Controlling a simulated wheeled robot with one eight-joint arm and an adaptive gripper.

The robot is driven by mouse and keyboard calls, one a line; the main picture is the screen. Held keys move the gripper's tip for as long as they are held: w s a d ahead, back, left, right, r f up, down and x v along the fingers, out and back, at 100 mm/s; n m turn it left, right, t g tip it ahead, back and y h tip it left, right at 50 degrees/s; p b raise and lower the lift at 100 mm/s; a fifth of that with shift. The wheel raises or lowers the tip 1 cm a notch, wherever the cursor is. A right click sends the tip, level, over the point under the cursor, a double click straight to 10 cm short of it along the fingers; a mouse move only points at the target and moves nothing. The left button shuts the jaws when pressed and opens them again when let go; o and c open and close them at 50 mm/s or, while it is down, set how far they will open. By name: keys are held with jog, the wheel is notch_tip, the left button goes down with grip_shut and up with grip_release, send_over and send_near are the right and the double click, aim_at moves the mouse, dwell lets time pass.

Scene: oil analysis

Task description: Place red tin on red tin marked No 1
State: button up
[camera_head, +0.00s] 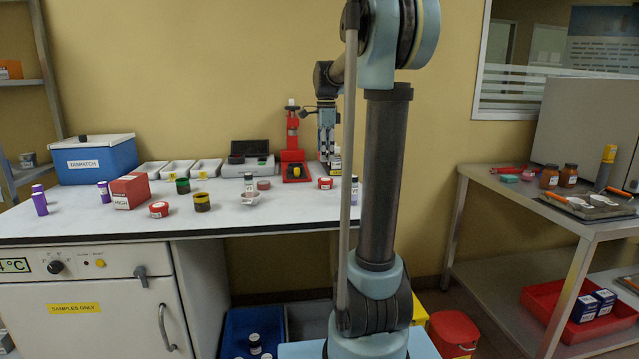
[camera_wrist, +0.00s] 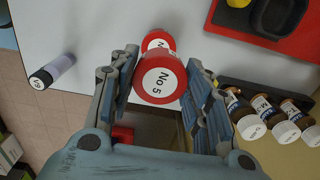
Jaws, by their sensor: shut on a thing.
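A red tin with a white lid label reading No 5 (camera_wrist: 160,80) sits between the fingers of my gripper (camera_wrist: 160,72) in the wrist view. My gripper is shut on it. A second red tin (camera_wrist: 158,41) shows just beyond it, partly covered by the held tin; its number is not readable. In the head view my gripper (camera_head: 327,150) points down above the right part of the bench, over a red tin (camera_head: 325,183) on the white top. The held tin is not clearly visible there.
A red stand (camera_head: 294,165) is left of my gripper. Several white-capped bottles (camera_wrist: 265,115) stand close to the right finger, and a dark-capped vial (camera_wrist: 52,71) is at left. Another red tin (camera_head: 159,209) and a red box (camera_head: 130,191) are further left on the bench.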

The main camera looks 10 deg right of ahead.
aim_at(325, 179)
jog(key=shift+r+n, duration=0.9)
jog(key=shift+r, duration=0.6)
jog(key=shift+s+f, duration=0.1)
jog(key=shift+f, duration=4.75)
jog(key=o, duration=1.1)
jog(key=shift+c, duration=0.2)
notch_tip(325, 179, up, 12)
jog(key=shift+r, duration=0.1)
